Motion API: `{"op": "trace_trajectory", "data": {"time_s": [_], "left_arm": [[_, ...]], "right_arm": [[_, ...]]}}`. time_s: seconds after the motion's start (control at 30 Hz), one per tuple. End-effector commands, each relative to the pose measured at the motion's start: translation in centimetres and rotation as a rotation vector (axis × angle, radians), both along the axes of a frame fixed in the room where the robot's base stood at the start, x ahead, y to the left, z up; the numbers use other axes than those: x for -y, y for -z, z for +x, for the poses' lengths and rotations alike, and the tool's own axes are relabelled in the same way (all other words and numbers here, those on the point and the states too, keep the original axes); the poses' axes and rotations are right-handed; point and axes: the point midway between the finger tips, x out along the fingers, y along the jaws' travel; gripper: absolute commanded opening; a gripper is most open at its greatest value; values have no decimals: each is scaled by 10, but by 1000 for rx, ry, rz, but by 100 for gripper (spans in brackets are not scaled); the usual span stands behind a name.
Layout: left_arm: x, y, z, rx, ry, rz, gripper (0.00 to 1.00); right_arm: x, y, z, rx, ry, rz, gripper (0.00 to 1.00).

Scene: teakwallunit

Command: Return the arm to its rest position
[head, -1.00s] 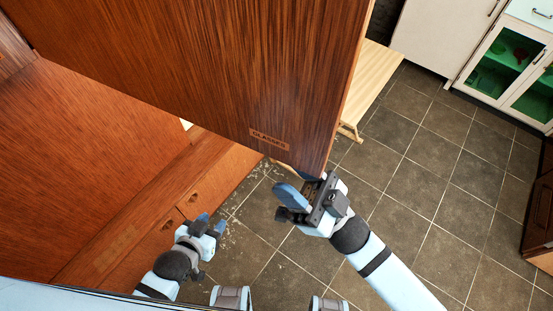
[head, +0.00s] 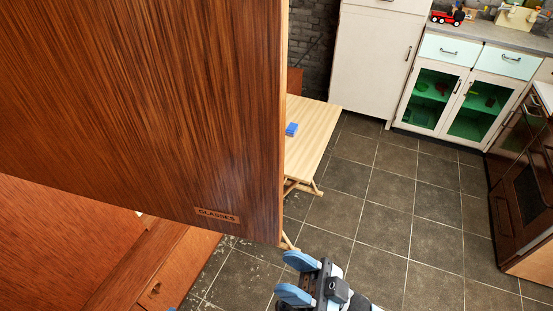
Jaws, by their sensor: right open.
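My right gripper (head: 298,278) is at the bottom centre of the head view, its two blue fingers apart with nothing between them. It is just right of and below the lower corner of a large brown wooden door (head: 150,110) labelled "GLASSES". A gap of floor shows between the fingers and the door's edge in the picture. Most of the right arm is below the frame. Of my left gripper only a tiny blue bit may show at the bottom edge; its jaws are out of view.
The wooden wall unit (head: 60,220) fills the lower left. A light wooden table (head: 312,135) with a blue block (head: 291,129) stands behind the door. White cabinets (head: 460,95) and a brown oven (head: 520,170) line the back right. The tiled floor (head: 400,215) is clear.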

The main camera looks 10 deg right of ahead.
Motion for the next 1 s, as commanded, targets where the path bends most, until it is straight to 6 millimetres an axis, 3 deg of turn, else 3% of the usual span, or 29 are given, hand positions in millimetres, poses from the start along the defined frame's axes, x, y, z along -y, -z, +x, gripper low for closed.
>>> {"op": "trace_trajectory", "data": {"time_s": [0.17, 0.27, 0.37, 0.5, 0.6, 0.73, 0.83, 1.0], "left_arm": [[0, -1, 0, -1, 0, 0, 43], [0, -6, 0, -2, 0, 1, 43], [-1, -16, 0, -3, 0, 2, 43], [-2, -31, 0, 1, -2, 4, 43], [-3, -39, 0, 4, -4, 6, 43], [-5, -45, 0, 5, -8, 7, 43], [-5, -47, 0, 5, -9, 7, 43], [-5, -47, 0, 4, -10, 6, 43]], "right_arm": [[0, 1, 4, -14, 23, -9, 45], [3, 9, 21, -87, 130, -64, 45], [15, 35, 50, -235, 318, -185, 45], [53, 100, 76, -522, 583, -441, 45], [87, 151, 70, -727, 698, -631, 45], [120, 200, 46, -934, 757, -821, 45], [134, 221, 32, -1020, 765, -902, 45], [141, 230, 25, -1059, 765, -940, 45]]}}
